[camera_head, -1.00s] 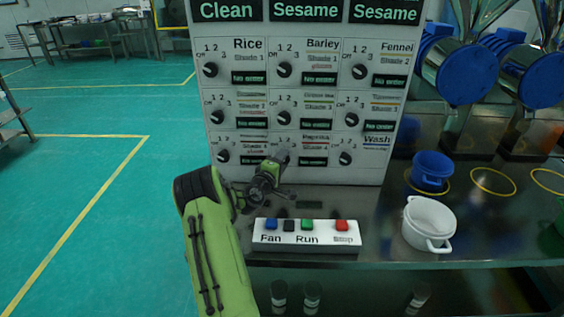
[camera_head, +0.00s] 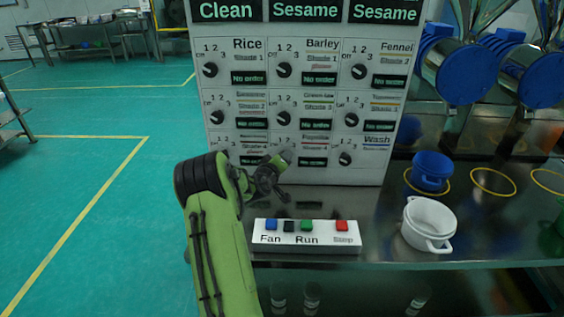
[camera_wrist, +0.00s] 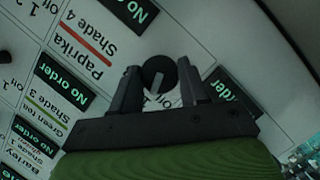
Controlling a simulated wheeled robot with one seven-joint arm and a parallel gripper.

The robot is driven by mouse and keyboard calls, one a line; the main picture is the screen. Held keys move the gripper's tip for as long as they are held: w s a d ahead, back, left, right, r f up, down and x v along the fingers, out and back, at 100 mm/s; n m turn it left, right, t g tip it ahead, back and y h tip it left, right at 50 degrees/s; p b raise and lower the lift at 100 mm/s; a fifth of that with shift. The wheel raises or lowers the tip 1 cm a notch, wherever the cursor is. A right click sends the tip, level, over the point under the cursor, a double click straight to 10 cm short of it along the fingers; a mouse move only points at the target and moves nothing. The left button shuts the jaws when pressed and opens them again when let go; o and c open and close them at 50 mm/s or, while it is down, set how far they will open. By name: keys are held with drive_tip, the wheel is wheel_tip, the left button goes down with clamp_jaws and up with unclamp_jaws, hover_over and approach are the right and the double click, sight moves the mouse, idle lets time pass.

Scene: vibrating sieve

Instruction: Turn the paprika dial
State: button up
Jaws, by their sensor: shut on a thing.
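The paprika dial is a round black knob with a light pointer mark. It shows in the wrist view (camera_wrist: 159,72) beside the "Paprika Shade 4" label (camera_wrist: 84,45). My gripper (camera_wrist: 161,86) has one finger on each side of the dial and is shut on it. In the head view my gripper (camera_head: 278,165) is at the bottom middle cell of the white control panel (camera_head: 364,172) and hides the dial there. The pointer lies lengthwise between the fingers in the wrist view. Its exact setting cannot be read.
Other dials surround this one, with the Wash dial (camera_head: 345,159) to the right. A button box (camera_head: 305,239) with Fan and Run buttons sits below my gripper on the dark table. A white pot (camera_head: 429,224) and a blue pot (camera_head: 432,170) stand to the right.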

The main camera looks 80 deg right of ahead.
drive_tip(key=shift+f, duration=0.1)
idle(0.3)
drive_tip(key=o, duration=1)
drive_tip(key=shift+o, duration=0.2)
drive_tip(key=shift+a, duration=0.1)
drive_tip(key=v, duration=1.5)
drive_tip(key=shift+a+r, duration=0.25)
drive_tip(key=shift+a, duration=0.05)
